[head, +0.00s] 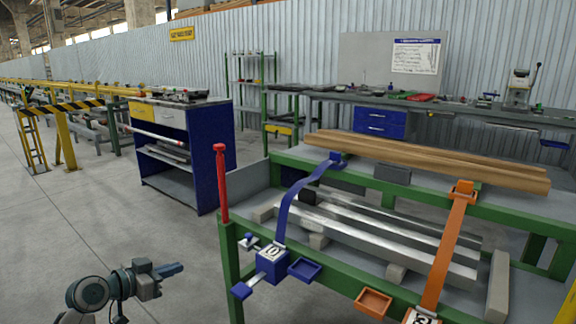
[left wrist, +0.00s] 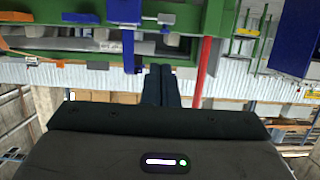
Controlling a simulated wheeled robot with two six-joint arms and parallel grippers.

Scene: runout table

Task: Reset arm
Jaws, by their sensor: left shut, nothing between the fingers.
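My left gripper (head: 171,269) is at the lower left of the head view, in free air left of the green runout table (head: 232,262). Its fingers are together with nothing between them. In the left wrist view the two dark fingers (left wrist: 161,86) lie side by side, and the picture there is upside down. My right gripper does not show in either view.
The table carries metal bars (head: 400,240), wooden boards (head: 430,160), a blue strap (head: 290,205), an orange strap (head: 450,245) and a red post (head: 221,185). A blue cabinet (head: 208,160) stands behind. The floor (head: 70,220) at left is clear.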

